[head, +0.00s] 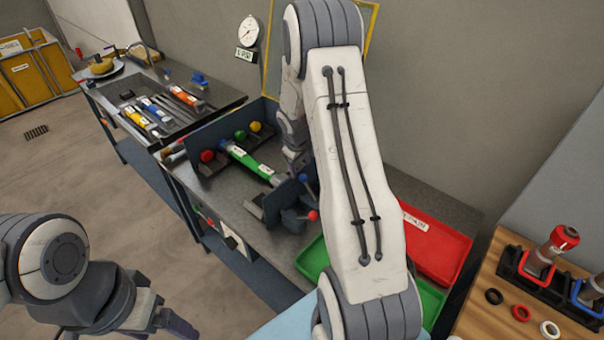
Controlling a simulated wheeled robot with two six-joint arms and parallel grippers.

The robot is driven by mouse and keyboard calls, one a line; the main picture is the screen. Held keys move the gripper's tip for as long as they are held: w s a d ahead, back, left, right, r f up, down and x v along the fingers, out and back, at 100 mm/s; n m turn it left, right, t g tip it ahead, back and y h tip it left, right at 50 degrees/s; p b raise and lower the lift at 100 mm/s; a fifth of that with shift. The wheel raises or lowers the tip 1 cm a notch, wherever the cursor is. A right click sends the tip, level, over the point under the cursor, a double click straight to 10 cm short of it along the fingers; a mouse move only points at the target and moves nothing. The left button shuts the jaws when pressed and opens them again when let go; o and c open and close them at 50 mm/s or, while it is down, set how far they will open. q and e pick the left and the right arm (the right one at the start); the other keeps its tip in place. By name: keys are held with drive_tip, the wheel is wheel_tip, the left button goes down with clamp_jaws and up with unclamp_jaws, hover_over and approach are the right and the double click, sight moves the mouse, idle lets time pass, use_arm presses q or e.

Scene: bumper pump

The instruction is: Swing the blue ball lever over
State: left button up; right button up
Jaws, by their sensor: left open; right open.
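The blue ball (303,178) of the lever sits at the right end of the dark bumper pump fixture (284,205) on the bench. Its lever rod is mostly hidden. My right gripper (298,163) is just above and behind the blue ball, pointing down and open. My own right arm covers part of this area, so I cannot tell whether the fingers touch the ball. A green cylinder (250,163) lies across the fixture. A red ball (313,216) sticks out in front of the blue one. My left gripper (172,318) is open and empty at the lower left, away from the bench.
More ball levers, red (207,156), green (240,135) and yellow (255,127), stand at the fixture's far end. A red tray (438,250) and a green tray (312,262) lie to the right. A wooden table (480,300) holds rings and a rack. The floor at left is clear.

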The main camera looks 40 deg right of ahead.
drive_tip(key=shift+v, duration=1.75)
